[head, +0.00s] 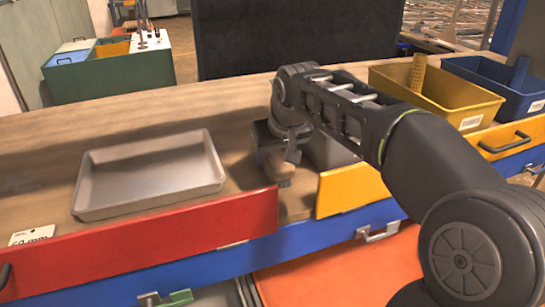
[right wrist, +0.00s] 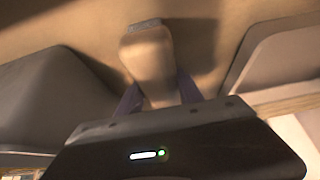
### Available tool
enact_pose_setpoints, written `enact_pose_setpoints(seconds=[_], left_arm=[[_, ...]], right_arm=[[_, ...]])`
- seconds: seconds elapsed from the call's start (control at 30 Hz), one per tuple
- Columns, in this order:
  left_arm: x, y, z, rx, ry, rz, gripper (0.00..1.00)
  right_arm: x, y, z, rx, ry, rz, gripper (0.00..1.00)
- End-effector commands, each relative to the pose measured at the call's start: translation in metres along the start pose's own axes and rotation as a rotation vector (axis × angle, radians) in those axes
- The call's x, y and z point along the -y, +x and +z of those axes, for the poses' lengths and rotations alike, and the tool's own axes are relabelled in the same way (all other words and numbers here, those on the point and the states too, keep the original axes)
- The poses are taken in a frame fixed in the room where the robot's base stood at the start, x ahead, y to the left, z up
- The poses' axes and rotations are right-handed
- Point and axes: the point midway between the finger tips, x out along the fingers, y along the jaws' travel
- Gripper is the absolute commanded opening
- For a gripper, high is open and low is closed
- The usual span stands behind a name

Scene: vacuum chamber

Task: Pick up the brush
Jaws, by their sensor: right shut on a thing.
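The brush (right wrist: 150,55) has a pale wooden body with a thin grey bristle edge at its far end in the right wrist view. In the head view its light wooden part (head: 279,168) shows just below my right gripper (head: 277,155), behind the gap between the red and yellow front panels. My right gripper's fingers (right wrist: 160,95) are on both sides of the wooden body, and the gripper is shut on it. The part between the fingers is partly hidden by the gripper. I cannot tell whether the brush touches the bench. My left gripper is not in view.
A grey metal tray (head: 150,174) lies left of the brush on the wooden bench (head: 40,140). A grey bin (head: 330,152) is close on the right. Red (head: 160,245) and yellow (head: 350,190) panels edge the front. Yellow (head: 440,90) and blue (head: 500,85) bins stand at the right.

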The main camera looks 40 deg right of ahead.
Motion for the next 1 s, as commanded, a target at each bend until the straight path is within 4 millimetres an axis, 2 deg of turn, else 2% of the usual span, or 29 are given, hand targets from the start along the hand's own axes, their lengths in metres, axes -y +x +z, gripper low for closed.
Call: enact_pose_setpoints(seconds=[0.17,0.27,0.6,0.7,1.0], left_arm=[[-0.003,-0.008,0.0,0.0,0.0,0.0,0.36],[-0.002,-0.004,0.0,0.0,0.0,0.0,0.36],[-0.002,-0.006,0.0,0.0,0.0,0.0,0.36],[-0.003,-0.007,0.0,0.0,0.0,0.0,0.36],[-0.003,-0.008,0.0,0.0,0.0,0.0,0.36]], right_arm=[[0.0,-0.007,-0.004,-0.001,0.0,0.0,0.0],[0.0,-0.015,-0.009,-0.004,-0.001,-0.001,0.0],[0.001,-0.072,-0.042,-0.005,0.0,-0.002,0.0],[0.001,-0.084,-0.049,-0.003,-0.001,-0.001,0.0],[0.0,-0.091,-0.052,-0.001,0.0,0.0,0.0]])
